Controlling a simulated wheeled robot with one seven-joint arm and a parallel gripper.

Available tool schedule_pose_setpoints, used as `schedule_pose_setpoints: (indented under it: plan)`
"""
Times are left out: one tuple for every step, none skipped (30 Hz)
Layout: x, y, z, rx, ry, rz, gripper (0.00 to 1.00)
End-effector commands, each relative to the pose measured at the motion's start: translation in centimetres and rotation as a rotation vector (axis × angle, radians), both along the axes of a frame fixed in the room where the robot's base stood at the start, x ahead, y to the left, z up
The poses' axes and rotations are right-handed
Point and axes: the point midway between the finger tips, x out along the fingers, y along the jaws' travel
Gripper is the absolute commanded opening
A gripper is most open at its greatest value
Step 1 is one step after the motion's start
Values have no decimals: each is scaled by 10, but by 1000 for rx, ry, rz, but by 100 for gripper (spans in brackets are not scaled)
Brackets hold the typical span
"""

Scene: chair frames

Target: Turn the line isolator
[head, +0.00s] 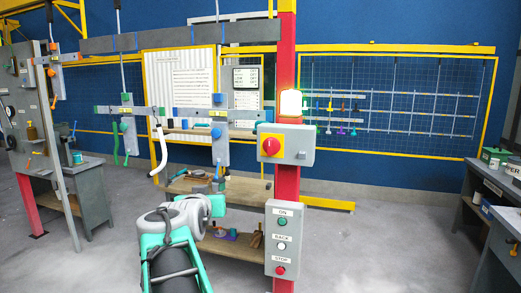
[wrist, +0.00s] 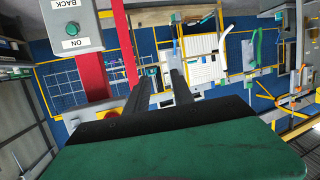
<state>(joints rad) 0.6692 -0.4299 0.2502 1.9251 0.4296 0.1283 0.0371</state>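The line isolator appears to be the red rotary knob on a yellow plate (head: 270,146). It is on the front of a grey box (head: 297,157) fixed to the red post. In the wrist view, which is upside down, a red and yellow part of it (wrist: 112,114) shows beside my fingers, partly hidden by my gripper. My gripper (wrist: 160,80) has its two dark fingers apart, with nothing between them. In the head view my gripper (head: 220,176) is left of and below the isolator, apart from it.
A lit lamp (head: 291,103) is on the red post (head: 287,190) above the box.

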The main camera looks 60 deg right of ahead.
Motion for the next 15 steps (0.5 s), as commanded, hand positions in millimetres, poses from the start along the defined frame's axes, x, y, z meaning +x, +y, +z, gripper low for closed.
schedule_pose_setpoints:
  plan:
    - [-24, -29, 29, -60, -32, -80, 29]
    - [-38, -42, 43, -96, -49, -121, 29]
    - [-54, -57, 60, -139, -67, -171, 29]
    - [-66, -66, 71, -168, -79, -201, 29]
    - [-76, -73, 80, -193, -88, -229, 29]
    - [-87, -81, 91, -222, -97, -257, 29]
    - [-93, -85, 96, -238, -102, -274, 29]
    - [-99, -88, 100, -250, -106, -288, 29]
    - [-103, -91, 105, -261, -109, -300, 29]
    - [-105, -93, 107, -267, -110, -304, 29]
    - [-105, -94, 108, -270, -111, -306, 29]
    - [-105, -97, 108, -270, -110, -307, 29]
    - [-105, -99, 109, -269, -109, -307, 29]
    - [-104, -102, 109, -268, -109, -307, 29]
    - [-103, -106, 109, -267, -109, -306, 29]
